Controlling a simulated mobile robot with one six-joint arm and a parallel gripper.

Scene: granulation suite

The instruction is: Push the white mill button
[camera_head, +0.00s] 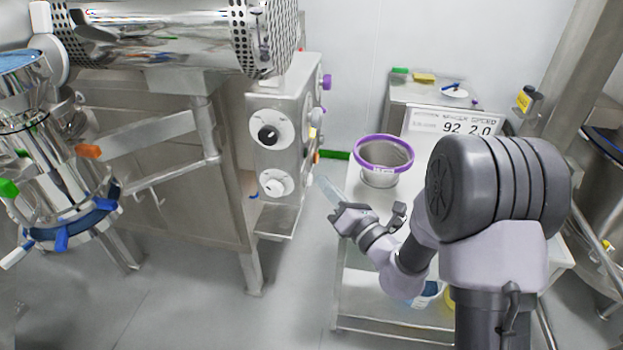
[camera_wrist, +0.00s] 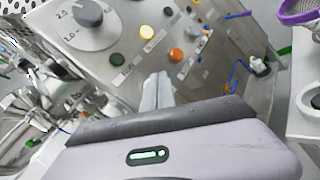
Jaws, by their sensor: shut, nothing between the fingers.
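The steel control panel shows in the wrist view (camera_wrist: 118,38) with a pale, whitish-yellow button (camera_wrist: 146,32), which looks like the white mill button, though its label is too small to read. A dark green button (camera_wrist: 116,59) is to its lower left and an orange button (camera_wrist: 176,55) to its lower right. My gripper (camera_wrist: 158,80) is shut and empty, its fingers pointing up the picture toward the panel, below and between these buttons. In the head view my gripper (camera_head: 326,186) is right of the panel box (camera_head: 286,150), apparently apart from it.
A large dial (camera_wrist: 88,14) is at the panel's upper left. In the head view, a purple-rimmed sieve (camera_head: 384,154) stands on the steel table to the right, behind my arm. A display (camera_head: 452,122) is behind it. Open floor (camera_head: 190,300) lies in front of the machine.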

